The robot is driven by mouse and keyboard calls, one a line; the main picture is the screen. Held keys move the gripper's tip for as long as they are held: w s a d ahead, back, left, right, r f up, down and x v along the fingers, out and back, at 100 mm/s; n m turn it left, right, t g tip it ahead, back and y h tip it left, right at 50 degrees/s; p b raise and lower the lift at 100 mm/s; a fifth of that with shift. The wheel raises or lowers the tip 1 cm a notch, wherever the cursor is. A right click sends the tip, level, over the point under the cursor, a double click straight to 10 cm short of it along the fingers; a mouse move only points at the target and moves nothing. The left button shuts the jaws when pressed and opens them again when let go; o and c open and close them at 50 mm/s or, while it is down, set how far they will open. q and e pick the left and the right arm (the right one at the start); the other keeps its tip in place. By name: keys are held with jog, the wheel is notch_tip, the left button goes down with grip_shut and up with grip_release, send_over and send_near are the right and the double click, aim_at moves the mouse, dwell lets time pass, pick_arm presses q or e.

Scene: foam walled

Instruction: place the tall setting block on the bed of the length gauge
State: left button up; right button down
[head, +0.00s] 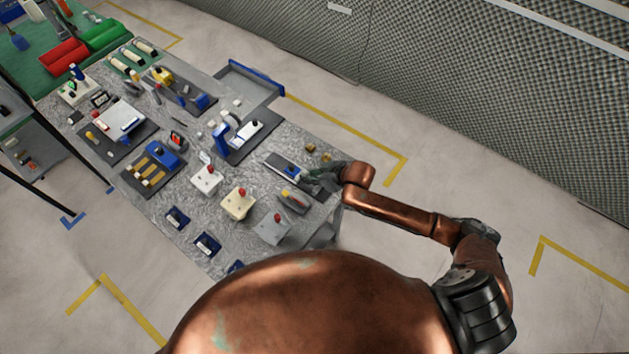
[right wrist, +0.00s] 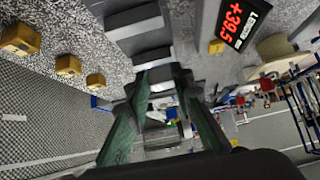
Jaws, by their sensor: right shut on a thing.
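My right gripper (head: 322,183) is over the near right part of the stone table, at the near end of the length gauge (head: 282,164). The gauge has a pale grey bed on a dark base. In the right wrist view, the greenish fingers of the right gripper (right wrist: 160,78) close toward a small grey block (right wrist: 158,74), which I take to be the tall setting block. Most of it is hidden by the fingers. Grey stepped parts of the gauge (right wrist: 140,42) show just beyond the fingertips; I cannot tell if the block touches them. My left gripper is not in view.
A red readout (right wrist: 236,20) shows +39.5 beside the gauge. Several small brass blocks (right wrist: 68,65) lie on the other side. Boxes with red knobs (head: 238,203) and blue trays (head: 207,244) crowd the near table. A blue-edged tray (head: 255,76) stands behind.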

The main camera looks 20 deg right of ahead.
aim_at(315, 186)
jog(key=shift+d+f, duration=0.45)
jog(key=shift+f, duration=0.1)
jog(key=shift+d+f+p, duration=0.15)
jog(key=shift+f+p, duration=0.05)
jog(key=shift+f, duration=0.75)
jog(key=shift+d+f+p, duration=0.1)
jog(key=shift+f+p, duration=0.1)
jog(key=shift+f, duration=0.7)
jog(key=shift+f, duration=0.1)
jog(key=c, duration=1.7)
grip_release()
jog(key=v, duration=1.2)
